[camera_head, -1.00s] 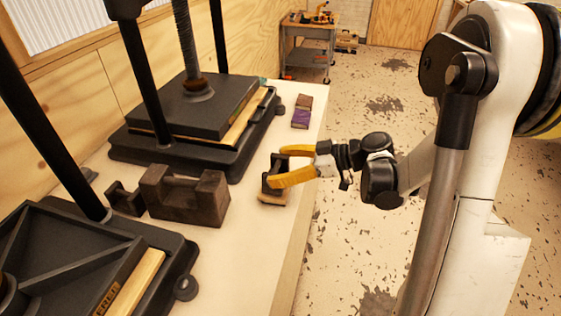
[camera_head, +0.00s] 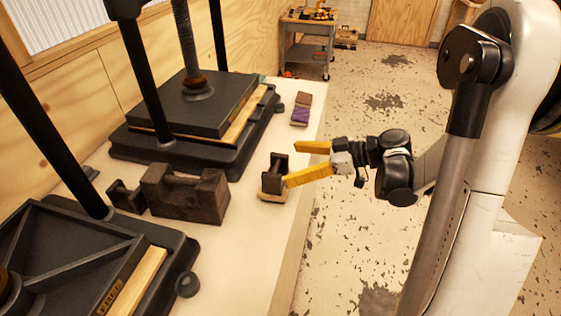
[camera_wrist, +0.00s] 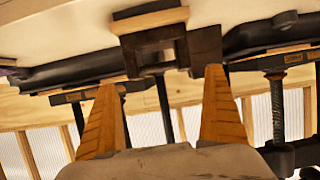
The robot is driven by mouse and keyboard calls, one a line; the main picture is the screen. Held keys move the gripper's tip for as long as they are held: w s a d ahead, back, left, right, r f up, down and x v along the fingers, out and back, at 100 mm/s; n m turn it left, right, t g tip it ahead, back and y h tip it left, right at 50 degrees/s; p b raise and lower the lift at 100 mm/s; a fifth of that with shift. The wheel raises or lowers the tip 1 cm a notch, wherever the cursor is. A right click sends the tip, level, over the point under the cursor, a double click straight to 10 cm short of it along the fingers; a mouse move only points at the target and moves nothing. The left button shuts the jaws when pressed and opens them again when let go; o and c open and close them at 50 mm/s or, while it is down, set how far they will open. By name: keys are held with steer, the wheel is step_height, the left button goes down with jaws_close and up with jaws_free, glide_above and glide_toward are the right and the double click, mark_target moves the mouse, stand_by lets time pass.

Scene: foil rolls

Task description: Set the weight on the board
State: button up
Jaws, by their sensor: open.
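A small dark weight (camera_head: 275,175), notched between two raised ends, stands upright on a small pale wooden board (camera_head: 272,197) near the bench's right edge. In the wrist view, which looks upside down, the weight (camera_wrist: 165,52) appears resting against the board (camera_wrist: 150,20). My gripper (camera_head: 297,164) has yellow fingers spread wide, just right of the weight. In the wrist view the open fingers (camera_wrist: 160,80) have nothing between them, and the weight lies beyond their tips.
A larger dark block (camera_head: 185,193) and another small weight (camera_head: 125,198) stand left on the bench (camera_head: 240,235). Two black presses (camera_head: 190,125) flank them. A purple-banded block (camera_head: 301,110) lies farther back. The floor at right is open.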

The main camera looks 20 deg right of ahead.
steer(key=p+v, duration=0.2)
steer(key=v, duration=0.5)
steer(key=s+a+r+m+g+h, duration=0.2)
steer(key=s+a+m+h, duration=0.3)
steer(key=a, duration=0.3)
steer(key=s+a+r+m+t+h, duration=0.1)
steer(key=s+r+m+h, duration=0.1)
steer(key=s+m+h, duration=0.4)
steer(key=shift+s+t, duration=0.3)
steer(key=shift+s, duration=0.65)
